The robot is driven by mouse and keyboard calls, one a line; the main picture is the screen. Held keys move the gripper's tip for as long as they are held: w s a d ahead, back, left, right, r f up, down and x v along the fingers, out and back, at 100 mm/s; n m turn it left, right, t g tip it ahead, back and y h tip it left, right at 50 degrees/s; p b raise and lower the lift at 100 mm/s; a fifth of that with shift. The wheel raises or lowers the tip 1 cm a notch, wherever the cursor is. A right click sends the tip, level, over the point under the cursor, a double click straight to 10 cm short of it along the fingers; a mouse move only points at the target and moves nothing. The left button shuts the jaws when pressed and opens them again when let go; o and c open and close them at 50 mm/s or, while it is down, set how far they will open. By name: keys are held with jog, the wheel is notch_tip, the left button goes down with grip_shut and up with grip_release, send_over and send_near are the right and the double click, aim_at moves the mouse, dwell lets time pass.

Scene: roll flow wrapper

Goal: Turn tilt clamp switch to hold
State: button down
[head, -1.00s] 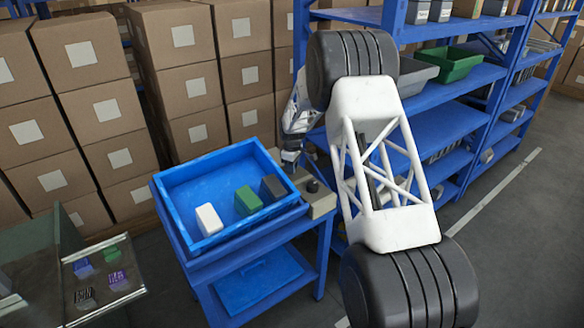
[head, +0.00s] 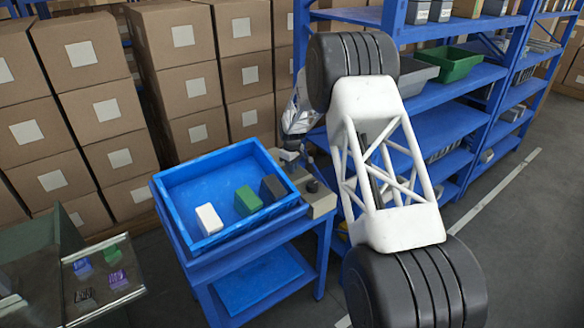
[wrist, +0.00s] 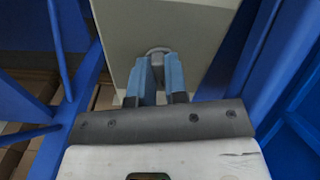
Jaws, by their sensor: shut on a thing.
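The switch, a small grey rounded handle (wrist: 157,51), sits on the face of a beige box (wrist: 195,30) in the wrist view. My gripper (wrist: 160,62) has its two blue fingers on either side of this handle and is shut on it. The fingers partly cover the handle, and I see no hold mark. In the head view the beige box (head: 322,205) stands at the right end of the blue tray, with a dark round knob (head: 313,187) on top. My gripper (head: 291,156) is at the box's far side there, too small to show its grip.
The blue tray (head: 172,195) on a blue stand holds a white, a green and a dark block. Blue shelving (head: 455,128) is behind my arm at right. Stacked cartons (head: 180,85) fill the back left. A glass-sided case (head: 40,262) is at lower left.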

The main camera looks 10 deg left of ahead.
jog(key=m, duration=0.4)
jog(key=shift+s+m, duration=0.1)
jog(key=shift+m, duration=0.2)
jog(key=m, duration=0.4)
jog(key=shift+a+m, duration=0.1)
jog(key=shift+m, duration=0.2)
jog(key=c, duration=1.1)
grip_release()
jog(key=shift+c, duration=0.2)
jog(key=shift+r, duration=0.15)
jog(key=shift+r, duration=3.75)
